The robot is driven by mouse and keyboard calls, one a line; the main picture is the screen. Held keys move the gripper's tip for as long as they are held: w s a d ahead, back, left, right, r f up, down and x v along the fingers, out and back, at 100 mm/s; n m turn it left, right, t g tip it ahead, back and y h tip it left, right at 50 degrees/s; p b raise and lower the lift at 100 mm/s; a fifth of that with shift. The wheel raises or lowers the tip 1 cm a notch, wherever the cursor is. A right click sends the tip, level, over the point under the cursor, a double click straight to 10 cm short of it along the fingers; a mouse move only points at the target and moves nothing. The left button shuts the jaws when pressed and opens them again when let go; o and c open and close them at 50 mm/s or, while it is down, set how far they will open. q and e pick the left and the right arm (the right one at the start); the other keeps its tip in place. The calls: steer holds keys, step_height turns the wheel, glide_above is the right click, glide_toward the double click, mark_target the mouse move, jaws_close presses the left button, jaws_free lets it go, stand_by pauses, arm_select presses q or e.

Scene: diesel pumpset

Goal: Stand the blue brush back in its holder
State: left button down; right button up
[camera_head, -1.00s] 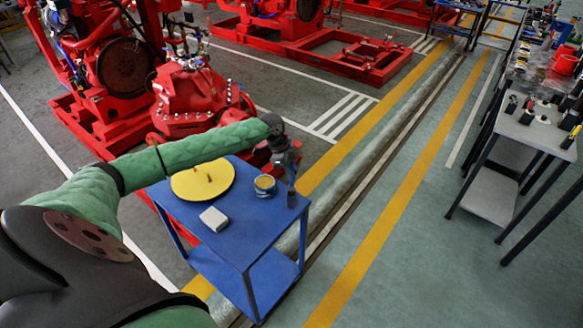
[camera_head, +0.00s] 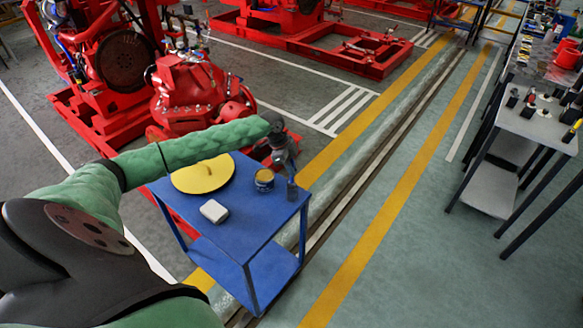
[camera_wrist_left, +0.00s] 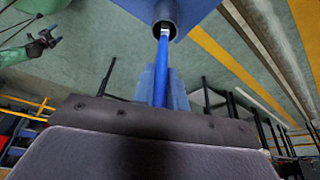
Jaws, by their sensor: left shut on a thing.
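The blue brush (camera_wrist_left: 161,75) is held by my left gripper (camera_wrist_left: 164,88), whose fingers are shut on its handle in the left wrist view. In the head view my left gripper (camera_head: 289,174) is just above the holder (camera_head: 292,192) at the right corner of the blue table (camera_head: 245,225). My right gripper (camera_wrist_left: 46,42) shows small at the left of the left wrist view, apart from these things; its jaw state is unclear.
A yellow disc (camera_head: 204,175), an open tin (camera_head: 264,179) and a white box (camera_head: 214,211) stand on the blue table near the holder. Red pump machines (camera_head: 195,100) stand behind. A grey workbench (camera_head: 535,125) stands at the right, across free floor.

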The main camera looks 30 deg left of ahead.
arm_select(q)
steer(key=shift+f+b, duration=0.45)
steer(key=shift+f, duration=0.8)
arm_select(e)
steer(key=shift+w+f, duration=0.1)
steer(key=shift+f, duration=0.35)
arm_select(q)
steer(key=c, duration=1.3)
jaws_free()
steer(key=shift+c, duration=0.2)
steer(key=shift+r, duration=0.1)
steer(key=shift+r+p, duration=1.1)
steer(key=shift+r, duration=0.35)
steer(key=shift+r+p, duration=1.95)
steer(key=shift+r, duration=1)
arm_select(e)
steer(key=s+d+f, duration=0.2)
steer(key=s+d, duration=0.1)
steer(key=s, duration=0.7)
steer(key=shift+s+f+g, duration=0.2)
steer(key=shift+g, duration=0.1)
